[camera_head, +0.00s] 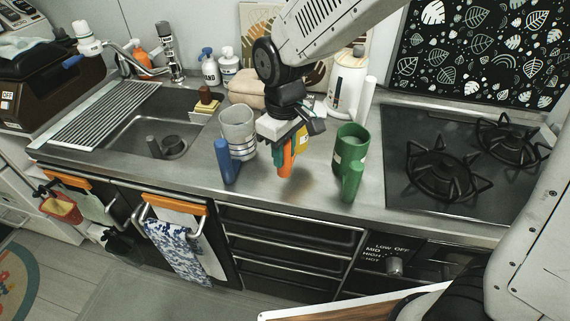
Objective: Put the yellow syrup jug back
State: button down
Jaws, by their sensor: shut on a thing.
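The yellow syrup jug (301,140) is in my gripper (290,135), above the steel counter between two other jugs. Its orange handle (286,161) faces the front. My gripper is shut on it from above and hides much of its body. The jug looks roughly upright. I cannot tell clearly whether its base touches the counter. A grey jug with a blue handle (238,128) stands to its left. A green jug (350,150) stands to its right.
The sink (155,125) with a drying rack lies to the left, and the black stove (455,160) to the right. A white canister (347,82) and a beige rounded item (246,92) stand behind. The counter's front strip is bare below the held jug.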

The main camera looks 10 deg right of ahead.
jog(key=shift+f, duration=2.35)
jog(key=c, duration=1.1)
grip_release()
jog(key=shift+f, duration=0.1)
jog(key=shift+c, duration=0.2)
